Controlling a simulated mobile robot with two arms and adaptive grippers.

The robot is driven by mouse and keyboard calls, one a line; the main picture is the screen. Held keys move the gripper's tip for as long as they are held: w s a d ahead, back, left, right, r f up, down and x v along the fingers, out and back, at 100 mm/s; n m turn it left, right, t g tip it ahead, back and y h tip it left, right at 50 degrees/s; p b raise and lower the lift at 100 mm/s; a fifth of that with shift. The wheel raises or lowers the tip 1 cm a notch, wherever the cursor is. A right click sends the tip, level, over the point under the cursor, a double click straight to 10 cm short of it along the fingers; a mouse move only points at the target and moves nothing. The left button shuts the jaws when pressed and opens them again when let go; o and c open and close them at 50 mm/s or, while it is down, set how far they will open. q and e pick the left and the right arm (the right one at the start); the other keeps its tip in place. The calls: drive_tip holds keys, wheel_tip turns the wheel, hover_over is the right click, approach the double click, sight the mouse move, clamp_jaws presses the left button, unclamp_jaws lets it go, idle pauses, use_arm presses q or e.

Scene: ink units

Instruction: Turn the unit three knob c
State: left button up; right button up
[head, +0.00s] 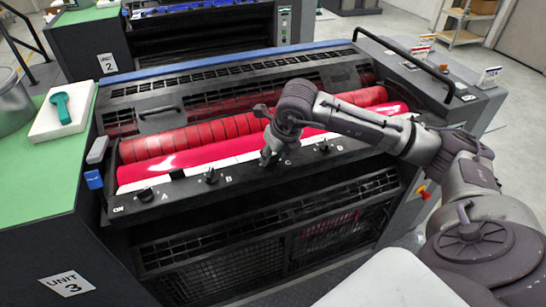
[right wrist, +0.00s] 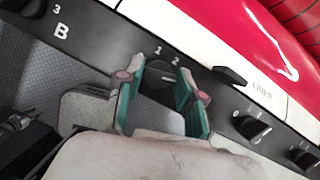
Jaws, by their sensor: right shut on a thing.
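Unit three is the near machine with a black control rail (head: 190,190) and red rollers; its sign (head: 67,286) reads "UNIT 3". My right gripper (head: 268,158) reaches down to the rail just left of the letter C and hides knob C in the head view. In the right wrist view, the dark knob C (right wrist: 163,83) sits between the green-lined fingers of my right gripper (right wrist: 161,100), below the marks 1 and 2. The fingers are shut on it, one at each side. My left gripper is not in view.
Knob A (head: 145,194), knob B (head: 211,176) and knob D (head: 324,147) stand along the same rail. A white tray with a green tool (head: 61,106) lies on the green top at left. Unit 2 (head: 200,40) is behind. Floor at right is clear.

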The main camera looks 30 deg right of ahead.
drive_tip(key=shift+w+r, duration=0.1)
drive_tip(key=shift+r, duration=0.05)
drive_tip(key=o, duration=1.2)
drive_tip(key=shift+c, duration=0.2)
drive_tip(key=v, duration=1.2)
